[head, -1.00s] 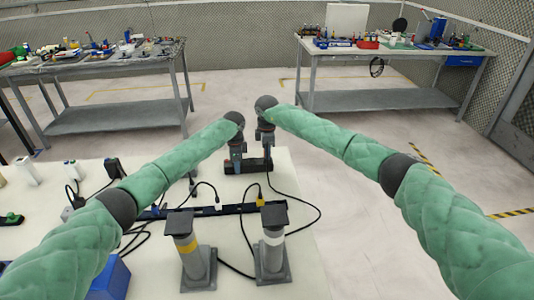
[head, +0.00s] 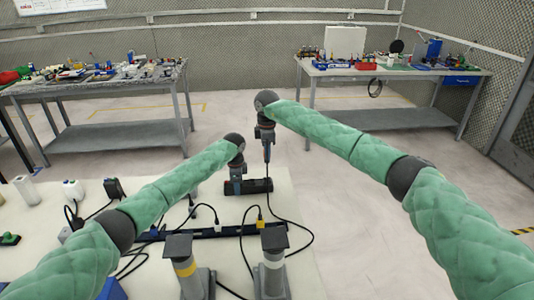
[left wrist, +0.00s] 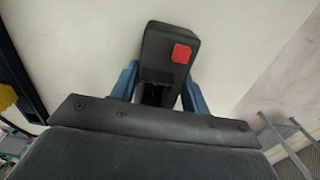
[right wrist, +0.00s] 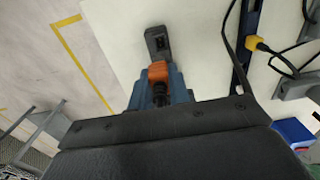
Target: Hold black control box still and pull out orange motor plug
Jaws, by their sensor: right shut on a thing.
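The black control box (head: 262,185) lies on the near table, with a red square on its face in the left wrist view (left wrist: 155,50). My left gripper (head: 237,186) is down at its left part, one blue finger on each side; whether they press on it is unclear. My right gripper (head: 267,158) is raised above the box's right part. It is shut on the orange motor plug (right wrist: 158,71), which is apart from the box. The box's end with a dark socket (right wrist: 157,40) shows beyond the plug. A black cable hangs below the right gripper.
A black strip (head: 235,231) with plugged cables lies nearer me on the table, including a yellow plug (head: 260,224). Two grey posts (head: 273,265) stand at the near edge. Free floor lies beyond the table, with cluttered benches (head: 400,70) at the back.

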